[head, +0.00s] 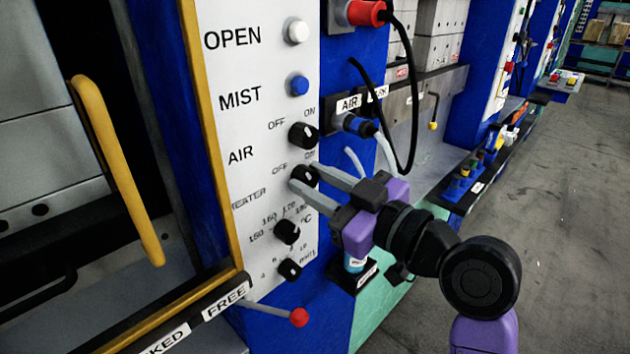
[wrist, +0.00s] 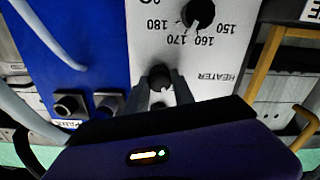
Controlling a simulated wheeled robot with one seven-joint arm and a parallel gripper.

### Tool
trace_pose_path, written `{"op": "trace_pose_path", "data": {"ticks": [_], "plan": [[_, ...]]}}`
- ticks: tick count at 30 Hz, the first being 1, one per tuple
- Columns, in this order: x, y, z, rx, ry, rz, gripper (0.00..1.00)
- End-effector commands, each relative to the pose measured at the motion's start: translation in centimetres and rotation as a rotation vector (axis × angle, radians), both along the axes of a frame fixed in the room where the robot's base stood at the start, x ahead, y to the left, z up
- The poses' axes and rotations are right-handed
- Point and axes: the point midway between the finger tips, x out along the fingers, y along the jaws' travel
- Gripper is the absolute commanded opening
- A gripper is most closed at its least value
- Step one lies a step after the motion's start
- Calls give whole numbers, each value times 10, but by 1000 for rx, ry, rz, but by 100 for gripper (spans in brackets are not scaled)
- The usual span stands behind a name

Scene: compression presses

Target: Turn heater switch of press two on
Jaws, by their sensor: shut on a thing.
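The black heater switch (head: 304,176) is a knob on the white panel (head: 222,70), below the AIR knob and beside the printed word HEATER. My gripper (head: 306,180) reaches it from the right, with its two grey fingers shut on the knob, one above and one below. In the wrist view the heater knob (wrist: 160,77) sits between the fingertips of my gripper (wrist: 160,90), and the panel appears upside down. The fingers hide part of the knob, and its exact pointer direction is hard to tell.
The AIR knob (head: 303,135) is close above, and the temperature knob (head: 287,231) and a lower knob (head: 290,269) are below. A yellow handle (head: 118,170) stands at left. A red-tipped lever (head: 298,317) juts out low. Hoses hang near the blue connector (head: 357,125). Floor at right is clear.

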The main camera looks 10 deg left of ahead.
Motion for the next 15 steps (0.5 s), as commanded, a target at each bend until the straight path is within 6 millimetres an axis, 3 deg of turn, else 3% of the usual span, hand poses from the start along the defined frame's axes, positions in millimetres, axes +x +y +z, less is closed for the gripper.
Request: {"op": "trace_pose_path", "data": {"ticks": [15], "plan": [[0,0,1,103,136,1,0]]}}
